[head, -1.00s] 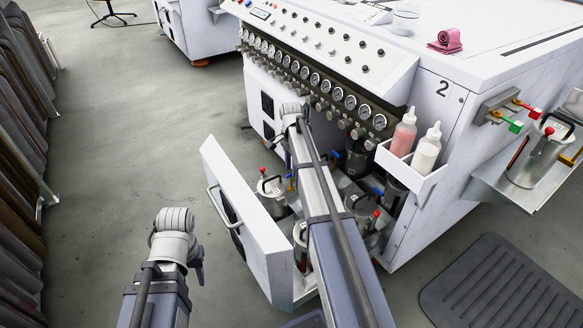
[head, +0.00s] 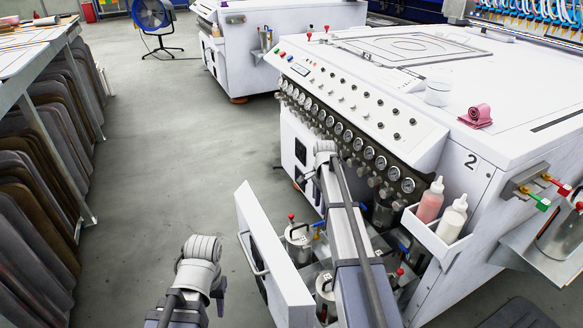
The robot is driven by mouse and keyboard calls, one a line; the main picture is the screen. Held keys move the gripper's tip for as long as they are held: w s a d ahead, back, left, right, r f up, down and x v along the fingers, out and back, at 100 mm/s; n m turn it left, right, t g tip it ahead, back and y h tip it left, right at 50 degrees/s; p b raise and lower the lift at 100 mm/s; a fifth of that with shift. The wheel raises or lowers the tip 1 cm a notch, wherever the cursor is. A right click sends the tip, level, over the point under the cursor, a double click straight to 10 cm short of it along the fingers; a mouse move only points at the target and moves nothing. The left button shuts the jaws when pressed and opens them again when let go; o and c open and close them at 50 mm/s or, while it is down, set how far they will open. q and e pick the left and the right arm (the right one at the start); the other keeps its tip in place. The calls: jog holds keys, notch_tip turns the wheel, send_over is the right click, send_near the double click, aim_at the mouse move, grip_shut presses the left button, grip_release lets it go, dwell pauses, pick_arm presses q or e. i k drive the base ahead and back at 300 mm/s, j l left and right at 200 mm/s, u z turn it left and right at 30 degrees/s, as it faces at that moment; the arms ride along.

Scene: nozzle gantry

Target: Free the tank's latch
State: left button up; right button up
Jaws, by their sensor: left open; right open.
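Several silver tanks with dark lid handles and red knobs stand in the open lower bay: one tank (head: 298,246) behind the drawer front, another tank (head: 325,290) nearer me, partly hidden by my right arm. A further silver tank (head: 563,238) stands on the side shelf at the right edge, partly cut off. I cannot make out a latch or tell which tank is meant. My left arm rises at the lower left, over floor. My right arm reaches across the open bay toward the gauges. Neither gripper's fingers show; both are hidden or out of view.
The white drawer front (head: 268,262) stands pulled out from the machine (head: 458,185). A side tray (head: 432,236) holds a pink bottle (head: 430,202) and a white bottle (head: 453,220). Red and green valve handles (head: 541,198) jut out at right. Floor (head: 150,170) is clear at left.

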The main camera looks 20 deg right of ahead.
aim_at(301, 257)
jog(key=k+l, duration=0.1)
jog(key=k, duration=0.4)
jog(key=k+l, duration=0.1)
jog(key=k, duration=0.4)
